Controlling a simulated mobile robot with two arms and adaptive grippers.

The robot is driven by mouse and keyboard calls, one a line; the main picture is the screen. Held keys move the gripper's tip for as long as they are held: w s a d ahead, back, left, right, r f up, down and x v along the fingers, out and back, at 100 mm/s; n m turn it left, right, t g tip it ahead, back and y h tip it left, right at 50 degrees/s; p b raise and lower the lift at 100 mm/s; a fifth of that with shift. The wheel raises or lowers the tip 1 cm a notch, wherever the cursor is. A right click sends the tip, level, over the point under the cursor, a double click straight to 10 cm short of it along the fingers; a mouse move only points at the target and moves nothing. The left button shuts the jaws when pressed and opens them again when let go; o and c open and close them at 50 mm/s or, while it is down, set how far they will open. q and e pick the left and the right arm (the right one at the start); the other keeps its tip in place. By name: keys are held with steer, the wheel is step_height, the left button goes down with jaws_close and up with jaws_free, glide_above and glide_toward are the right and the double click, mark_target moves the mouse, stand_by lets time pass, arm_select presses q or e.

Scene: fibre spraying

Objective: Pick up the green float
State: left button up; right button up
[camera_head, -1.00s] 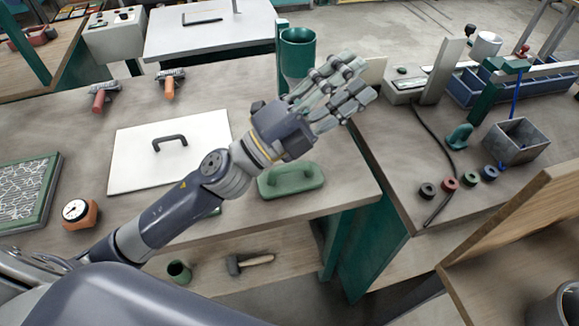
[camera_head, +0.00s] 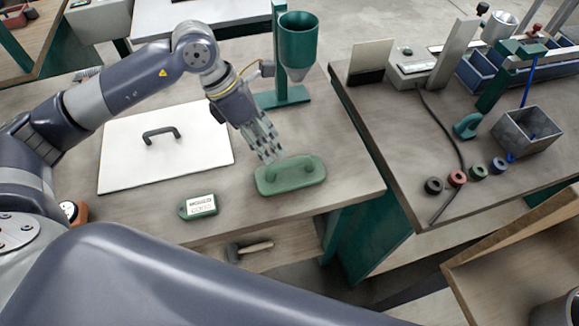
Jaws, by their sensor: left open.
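The green float (camera_head: 291,177) lies flat on the workbench near its front right edge, with its raised handle on top. My left gripper (camera_head: 269,155) comes in from the upper left and points down at the float. Its fingertips are at the float's back left edge and overlap the left part of the handle in the picture. I cannot tell whether they touch it. The gripper is open and holds nothing. My right gripper is not in view.
A white board with a dark handle (camera_head: 165,148) lies left of the float. A small green labelled block (camera_head: 198,206) lies front left of it. A green funnel on a stand (camera_head: 298,40) rises behind the hand. A hammer (camera_head: 250,248) lies on the shelf below.

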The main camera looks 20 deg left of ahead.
mark_target(284, 161)
arm_select(q)
steer(key=p+x, duration=0.1)
steer(key=x, duration=0.3)
steer(key=shift+d, duration=0.15)
steer(key=shift+d+f, duration=0.1)
steer(key=shift+f, duration=0.15)
steer(key=p+x, duration=0.2)
steer(key=x, duration=0.1)
steer(key=shift+w+f, duration=0.1)
steer(key=shift+f, duration=0.2)
steer(key=shift+d+f, duration=0.2)
steer(key=shift+f, duration=0.25)
steer(key=shift+w, duration=0.1)
jaws_close()
